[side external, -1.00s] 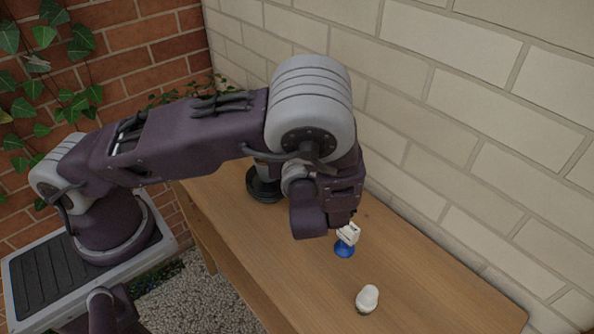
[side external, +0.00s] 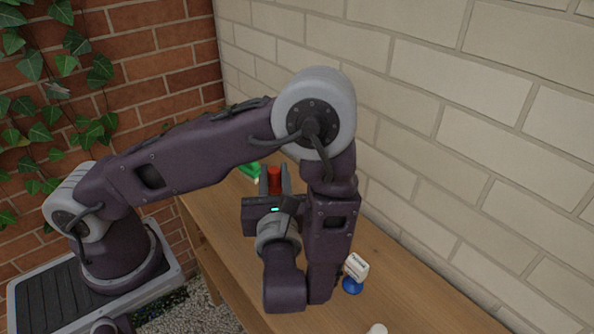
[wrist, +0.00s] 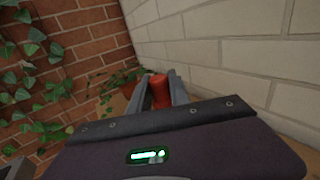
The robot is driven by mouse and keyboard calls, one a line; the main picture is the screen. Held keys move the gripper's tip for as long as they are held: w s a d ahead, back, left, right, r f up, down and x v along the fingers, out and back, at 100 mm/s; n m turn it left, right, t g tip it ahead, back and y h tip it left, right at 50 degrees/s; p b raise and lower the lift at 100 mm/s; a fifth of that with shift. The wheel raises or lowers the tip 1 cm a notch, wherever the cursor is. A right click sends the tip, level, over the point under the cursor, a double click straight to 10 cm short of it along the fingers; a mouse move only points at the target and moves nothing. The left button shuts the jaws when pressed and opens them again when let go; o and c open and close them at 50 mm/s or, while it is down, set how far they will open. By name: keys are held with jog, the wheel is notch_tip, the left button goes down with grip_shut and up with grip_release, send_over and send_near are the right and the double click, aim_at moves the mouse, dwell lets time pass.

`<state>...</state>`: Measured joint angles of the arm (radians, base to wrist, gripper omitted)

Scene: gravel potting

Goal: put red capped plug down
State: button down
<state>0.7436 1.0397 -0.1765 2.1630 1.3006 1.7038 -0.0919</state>
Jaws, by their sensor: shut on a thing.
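The red capped plug shows as a red cylinder (side external: 275,180) between the two fingers of my gripper (side external: 275,178) in the side view. My gripper is shut on it, fingers pointing away toward the far end of the table. In the wrist view the red plug (wrist: 160,92) sits between the grey fingers of my gripper (wrist: 160,90). Its lower part is hidden by the gripper body. Whether it touches anything beyond the fingers cannot be told.
A white piece with a blue base (side external: 354,272) stands on the wooden table (side external: 410,300), right of my arm. A white object (side external: 377,329) is cut off at the bottom edge. Something green (side external: 249,170) lies behind my gripper. A pale brick wall (side external: 470,150) runs along the back.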

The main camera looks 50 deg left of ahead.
jog(key=s+d+n+g+y, duration=0.1)
jog(key=s+d+n+g, duration=0.1)
jog(key=s+n+g, duration=0.5)
jog(key=s+d+n+g+y, duration=0.1)
jog(key=s+d+n+g, duration=0.15)
jog(key=s+g, duration=0.7)
jog(key=s+d+n+g+h, duration=0.4)
jog(key=d+n+g+h, duration=0.15)
jog(key=d, duration=0.25)
jog(key=s+d+n+g+h, duration=0.5)
jog(key=d+n+h, duration=0.2)
jog(key=d, duration=0.2)
jog(key=w+d+n+t+h, duration=0.2)
jog(key=w+d+n+h, duration=0.8)
jog(key=d+h, duration=0.35)
jog(key=w+d+f+n+t+h, duration=0.15)
jog(key=w+n+t+h, duration=0.35)
jog(key=w, duration=0.6)
jog(key=w+d+f+n+t+h, duration=0.15)
jog(key=w+n+t+h, duration=0.35)
jog(key=w, duration=0.6)
jog(key=shift+s+a+f+m+t+y, duration=0.15)
jog(key=shift+f+m+y, duration=0.15)
jog(key=shift+f, duration=0.9)
jog(key=shift+s+f+m+t+y, duration=0.1)
jog(key=shift+f+m+y, duration=0.25)
jog(key=shift+f, duration=0.85)
jog(key=shift+s+a+f+m+t+y, duration=0.15)
jog(key=shift+f+m, duration=0.3)
jog(key=shift+f, duration=0.75)
